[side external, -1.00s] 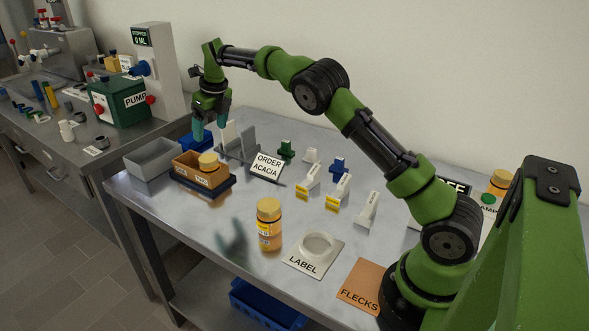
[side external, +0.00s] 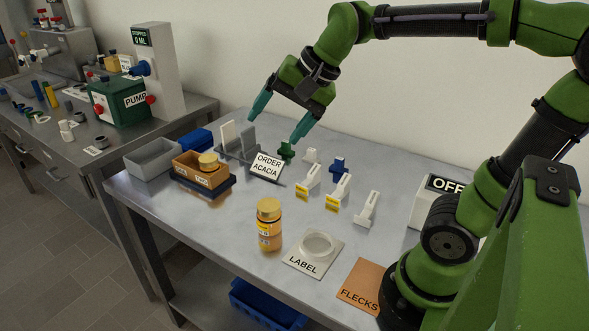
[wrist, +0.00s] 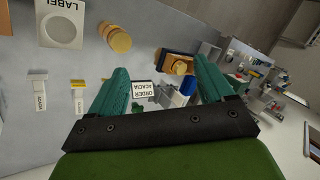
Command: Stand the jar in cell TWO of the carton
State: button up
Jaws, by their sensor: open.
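The brown carton (side external: 188,177) stands on a dark base at the table's left. A second amber jar with a gold lid (side external: 269,225) stands on the bare table in front. My gripper (side external: 278,120) is open and empty, raised above the back of the table, to the right of the carton and apart from it.
An ORDER ACACIA card (side external: 267,166) stands right of the carton, with a grey rack (side external: 238,143) behind. A grey bin (side external: 151,159) is at left. Several white label stamps (side external: 338,192) and a LABEL plate (side external: 313,255) occupy the middle and front. Table left of the standing jar is clear.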

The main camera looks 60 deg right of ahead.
jog(key=s+a+f+n, duration=0.2)
jog(key=s+f+n, duration=0.3)
jog(key=s+n, duration=0.2)
jog(key=shift+s+n+t, duration=0.4)
jog(key=shift+s, duration=0.5)
